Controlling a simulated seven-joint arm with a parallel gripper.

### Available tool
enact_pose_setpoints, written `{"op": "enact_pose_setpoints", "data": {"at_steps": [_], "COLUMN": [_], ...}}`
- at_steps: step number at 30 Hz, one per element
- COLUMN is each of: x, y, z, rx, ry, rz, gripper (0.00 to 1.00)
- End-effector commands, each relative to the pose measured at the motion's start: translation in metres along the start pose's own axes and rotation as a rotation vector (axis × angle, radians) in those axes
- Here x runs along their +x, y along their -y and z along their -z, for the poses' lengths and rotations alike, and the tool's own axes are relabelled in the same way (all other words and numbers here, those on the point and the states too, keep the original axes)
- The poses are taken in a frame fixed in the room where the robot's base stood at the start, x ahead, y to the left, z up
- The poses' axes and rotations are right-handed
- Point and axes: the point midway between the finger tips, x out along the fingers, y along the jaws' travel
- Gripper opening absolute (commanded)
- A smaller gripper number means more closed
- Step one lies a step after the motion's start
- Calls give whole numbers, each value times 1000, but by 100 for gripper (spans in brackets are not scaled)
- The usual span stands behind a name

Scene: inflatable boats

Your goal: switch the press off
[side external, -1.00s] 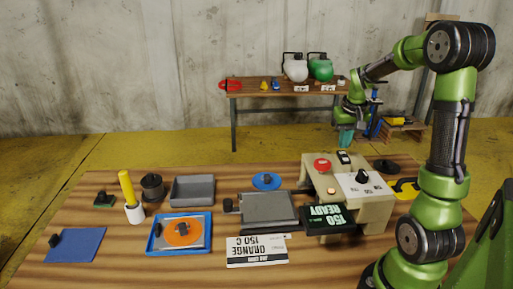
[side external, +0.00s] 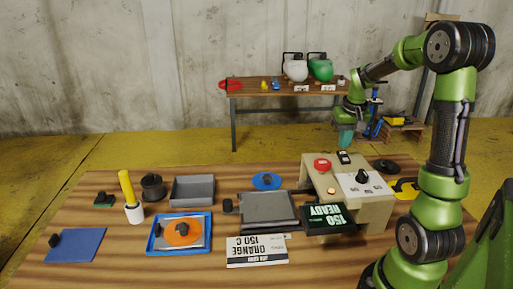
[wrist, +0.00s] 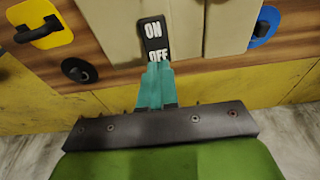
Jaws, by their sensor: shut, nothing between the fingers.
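The press has a beige housing (side external: 381,212) at the right of the table. Its black rocker switch (side external: 344,157) is on top at the back, and the wrist view shows the switch (wrist: 154,40) marked ON and OFF. My gripper (side external: 345,146) has teal fingers, shut and empty, pointing down just behind the switch. In the wrist view the fingertips (wrist: 158,66) are at the OFF end and partly cover its lettering. I cannot tell whether they touch it. The display (side external: 329,218) reads 150 READY, and a small orange lamp (side external: 331,191) looks lit.
Beside the switch are a red button (side external: 322,164) and a panel with a black knob (side external: 362,177). The grey press plate (side external: 268,211) is left of the housing.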

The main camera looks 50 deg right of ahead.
Motion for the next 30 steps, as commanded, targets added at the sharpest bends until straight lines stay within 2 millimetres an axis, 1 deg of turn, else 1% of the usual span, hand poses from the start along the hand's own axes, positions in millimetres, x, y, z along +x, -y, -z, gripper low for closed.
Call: {"op": "enact_pose_setpoints", "data": {"at_steps": [5, 30], "x": [1, 17], "y": [0, 0], "z": [0, -4], "rx": [0, 0], "ry": [0, 1], "rz": [0, 0], "gripper": [0, 0]}}
